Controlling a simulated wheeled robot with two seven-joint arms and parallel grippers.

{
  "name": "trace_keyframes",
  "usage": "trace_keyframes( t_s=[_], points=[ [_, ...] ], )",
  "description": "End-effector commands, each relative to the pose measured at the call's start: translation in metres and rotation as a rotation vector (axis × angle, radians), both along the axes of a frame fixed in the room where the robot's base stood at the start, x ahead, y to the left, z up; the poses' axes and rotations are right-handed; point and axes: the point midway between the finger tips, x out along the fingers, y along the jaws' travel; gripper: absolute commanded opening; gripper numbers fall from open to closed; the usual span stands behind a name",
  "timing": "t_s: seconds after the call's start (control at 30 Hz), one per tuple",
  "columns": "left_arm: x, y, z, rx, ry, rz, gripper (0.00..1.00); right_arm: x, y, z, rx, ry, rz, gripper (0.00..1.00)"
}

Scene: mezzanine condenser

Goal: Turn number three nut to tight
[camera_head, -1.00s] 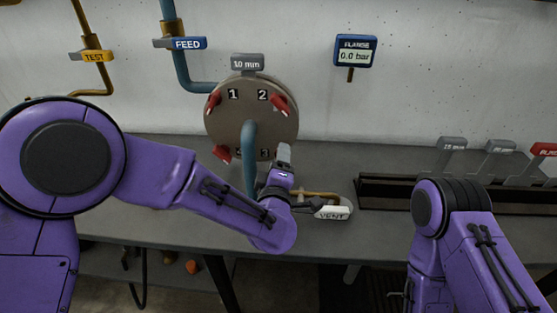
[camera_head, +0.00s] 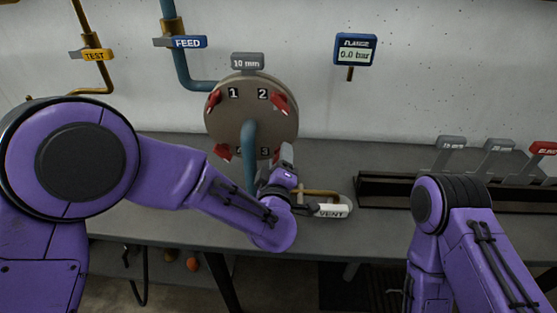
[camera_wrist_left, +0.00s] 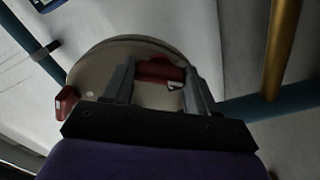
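The round grey-brown flange (camera_head: 225,125) on the wall pipe carries red nuts beside the numbers 1 to 4. The number three nut (camera_head: 276,156) shows as a little red at the flange's lower right, partly covered by my left gripper (camera_head: 286,158). In the left wrist view, a red nut (camera_wrist_left: 160,71) lies between the two fingers of my left gripper (camera_wrist_left: 160,75). The fingers stand apart at its two ends; whether they press on it is unclear. My right arm is at the lower right; its gripper is not visible.
A VENT handle (camera_head: 332,211) on a brass pipe sits close right of my left wrist. The blue flange gauge (camera_head: 355,50) reads 0.0 bar. A dark rack (camera_head: 400,192) with tagged plates stands on the bench (camera_head: 340,160) at right. Blue pipe (camera_head: 249,150) runs in front of the flange.

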Motion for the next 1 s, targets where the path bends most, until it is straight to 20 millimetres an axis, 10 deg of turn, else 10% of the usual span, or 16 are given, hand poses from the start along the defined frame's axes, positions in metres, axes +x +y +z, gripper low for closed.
trace_keyframes(
  t_s=[0.43, 1.0],
  points=[
    [-0.007, 0.000, -0.002, 0.001, 0.002, -0.001, 0.83, 0.000, 0.000, -0.002, 0.000, 0.000, 0.000, 1.00],
    [-0.106, 0.008, -0.002, 0.003, 0.004, -0.002, 0.83, 0.000, 0.000, -0.020, 0.000, 0.000, 0.000, 1.00]
  ],
)
